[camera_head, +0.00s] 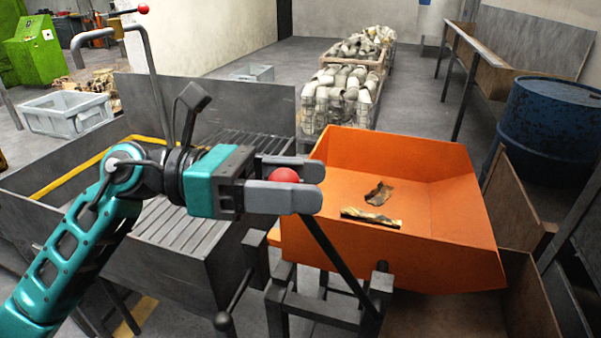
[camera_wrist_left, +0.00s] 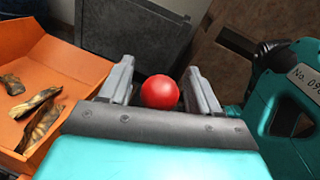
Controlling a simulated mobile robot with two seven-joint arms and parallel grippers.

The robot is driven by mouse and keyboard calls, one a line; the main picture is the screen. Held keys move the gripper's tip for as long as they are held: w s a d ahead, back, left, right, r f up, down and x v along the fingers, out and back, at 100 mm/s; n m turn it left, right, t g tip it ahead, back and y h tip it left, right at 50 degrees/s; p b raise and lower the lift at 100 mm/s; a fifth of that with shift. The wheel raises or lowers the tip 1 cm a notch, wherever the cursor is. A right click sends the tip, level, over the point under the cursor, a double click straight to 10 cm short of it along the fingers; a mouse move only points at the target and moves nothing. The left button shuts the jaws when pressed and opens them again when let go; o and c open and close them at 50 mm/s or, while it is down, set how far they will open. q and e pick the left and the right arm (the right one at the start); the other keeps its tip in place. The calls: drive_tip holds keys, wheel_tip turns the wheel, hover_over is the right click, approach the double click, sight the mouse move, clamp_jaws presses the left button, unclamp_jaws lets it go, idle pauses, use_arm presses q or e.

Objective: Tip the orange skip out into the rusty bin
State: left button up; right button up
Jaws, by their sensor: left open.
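The orange skip (camera_head: 400,235) sits on a dark frame at centre right, open side up, tilted slightly. My left gripper (camera_head: 308,182) is at the knob, one finger on each side. In the left wrist view the knob (camera_wrist_left: 160,92) stands between the open fingers, with gaps on both sides. The rusty bin (camera_head: 530,300) has brown walls to the right of and below the skip; its inside is mostly hidden. My right gripper does not show.
A grey slatted hopper (camera_head: 185,225) stands left of the skip. A blue drum (camera_head: 548,125) stands at the right behind the bin. Crates of pale parts (camera_head: 340,100) stand behind the skip. The grey floor (camera_head: 420,105) is clear between crates and drum.

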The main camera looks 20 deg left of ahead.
use_arm(q)
drive_tip(key=shift+d, duration=0.2)
clamp_jaws()
idle(0.6)
